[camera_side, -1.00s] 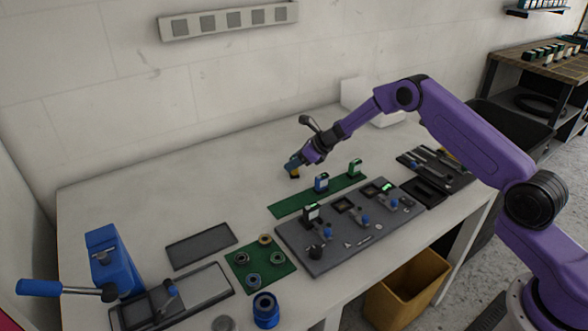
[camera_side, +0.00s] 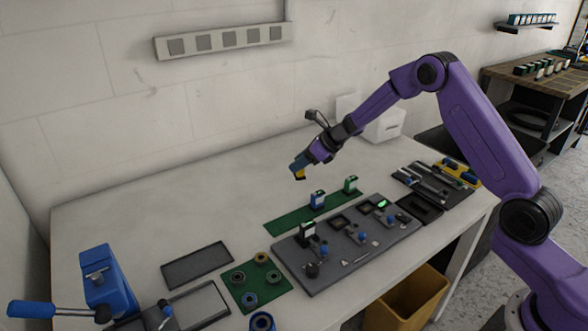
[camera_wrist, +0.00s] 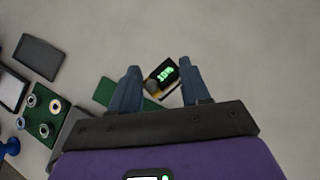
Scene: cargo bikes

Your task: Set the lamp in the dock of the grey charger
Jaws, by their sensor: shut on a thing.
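A lamp (camera_wrist: 165,77) with a dark face, a green lit readout and yellow edges is between the fingers of my gripper (camera_wrist: 163,88) in the wrist view. In the side view my gripper (camera_side: 300,166) is shut on it and holds it, tilted, above the table behind the green mat. Its yellow end (camera_side: 300,176) points down. The grey charger (camera_side: 330,262) is a flat panel in front of the mat, apart from the held lamp. A black and white lamp (camera_side: 307,231) stands at its left end. Small screens and blue knobs are along it; one screen glows green.
A blue-and-white lamp (camera_side: 317,199) and a green one (camera_side: 351,184) stand on the green mat (camera_side: 286,221). A green tray of rings (camera_side: 237,287), a dark tray (camera_side: 197,265) and a blue lever press (camera_side: 102,280) are left. Tools lie right.

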